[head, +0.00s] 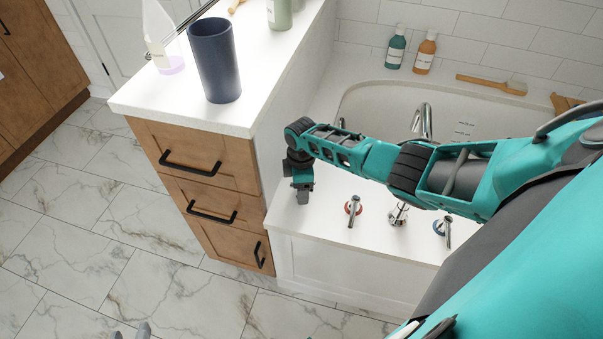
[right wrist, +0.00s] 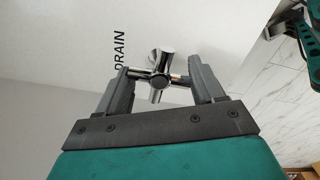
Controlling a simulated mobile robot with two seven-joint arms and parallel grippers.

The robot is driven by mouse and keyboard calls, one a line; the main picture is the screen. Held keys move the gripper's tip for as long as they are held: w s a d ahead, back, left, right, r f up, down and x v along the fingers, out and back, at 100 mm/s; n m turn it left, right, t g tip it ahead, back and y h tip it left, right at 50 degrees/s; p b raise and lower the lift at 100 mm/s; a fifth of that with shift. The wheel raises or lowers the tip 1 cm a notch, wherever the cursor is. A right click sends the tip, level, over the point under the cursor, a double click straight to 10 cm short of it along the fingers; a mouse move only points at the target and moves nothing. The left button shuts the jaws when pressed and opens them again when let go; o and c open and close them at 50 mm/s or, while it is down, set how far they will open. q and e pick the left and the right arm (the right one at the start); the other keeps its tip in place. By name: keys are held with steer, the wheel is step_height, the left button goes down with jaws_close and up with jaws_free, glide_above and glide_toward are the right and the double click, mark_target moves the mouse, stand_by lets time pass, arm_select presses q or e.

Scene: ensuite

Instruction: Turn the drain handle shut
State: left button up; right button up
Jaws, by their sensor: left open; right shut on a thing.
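The drain handle (right wrist: 156,94) is a chrome cross-shaped knob on a white surface, beside the printed word DRAIN, in the right wrist view. My right gripper (right wrist: 163,77) has one finger on each side of it and is shut on its crossbar. In the head view my right gripper (head: 302,190) is at the left end of the white tub deck (head: 325,220); the handle cannot be made out there. My left gripper (head: 129,334) shows only its fingertips at the bottom edge, apart and empty, over the floor.
A red-ringed tap handle (head: 353,208), a chrome diverter (head: 398,214) and a blue-ringed handle (head: 440,228) stand on the deck. The spout (head: 424,118) is behind my arm. A wooden cabinet (head: 205,155) bears a dark blue cup (head: 214,62). The marble floor at left is clear.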

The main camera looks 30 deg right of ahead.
steer(key=o, duration=0.7)
steer(key=shift+s+f, duration=0.25)
steer(key=shift+c, duration=0.2)
steer(key=o, duration=0.4)
steer(key=shift+w+r, duration=0.1)
arm_select(q)
steer(key=shift+w+r, duration=0.1)
arm_select(e)
steer(key=shift+w+r, duration=0.1)
steer(key=shift+r, duration=0.1)
arm_select(q)
steer(key=r+p, duration=0.2)
steer(key=p, duration=0.1)
steer(key=a+r+p, duration=0.1)
steer(key=shift+s+p, duration=0.3)
steer(key=shift+s, duration=0.1)
arm_select(e)
step_height(320, 180, up, 13)
steer(key=shift+f, duration=0.2)
